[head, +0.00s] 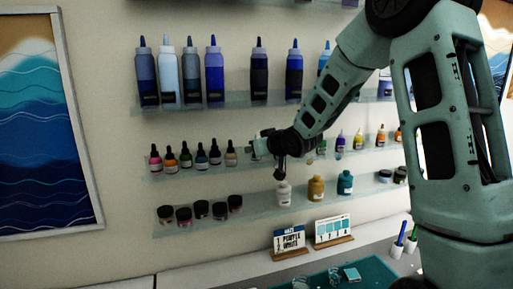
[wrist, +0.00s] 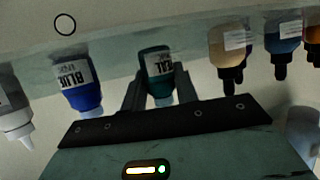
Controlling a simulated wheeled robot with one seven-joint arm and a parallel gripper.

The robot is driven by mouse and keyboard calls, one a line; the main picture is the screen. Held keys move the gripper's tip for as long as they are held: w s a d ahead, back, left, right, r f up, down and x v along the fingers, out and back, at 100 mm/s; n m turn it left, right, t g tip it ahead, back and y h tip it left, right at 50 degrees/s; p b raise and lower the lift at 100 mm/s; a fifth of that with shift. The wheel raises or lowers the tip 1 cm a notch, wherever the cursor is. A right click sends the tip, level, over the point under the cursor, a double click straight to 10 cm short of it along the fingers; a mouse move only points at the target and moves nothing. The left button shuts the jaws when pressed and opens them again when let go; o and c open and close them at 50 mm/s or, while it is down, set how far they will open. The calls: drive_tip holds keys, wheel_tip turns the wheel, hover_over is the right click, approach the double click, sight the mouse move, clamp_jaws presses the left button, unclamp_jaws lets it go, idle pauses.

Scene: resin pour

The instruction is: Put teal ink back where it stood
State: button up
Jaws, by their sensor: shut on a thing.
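The tan ink also shows in the wrist view (wrist: 227,47).
In the wrist view a blue ink (wrist: 78,85) stands close on one side of the teal ink, with a white bottle (wrist: 13,110) beyond it. A dark blue ink (wrist: 283,40) is past the tan one. Below my gripper, a white bottle (head: 283,194) stands on the lower shelf.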

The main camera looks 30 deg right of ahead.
drive_tip(key=shift+f, duration=0.25)
drive_tip(key=shift+f, duration=0.2)
drive_tip(key=o, duration=0.9)
drive_tip(key=shift+o, duration=0.2)
drive_tip(key=shift+r, duration=0.1)
drive_tip(key=shift+r, duration=0.15)
drive_tip(key=b+v, duration=0.1)
drive_tip(key=v, duration=1.1)
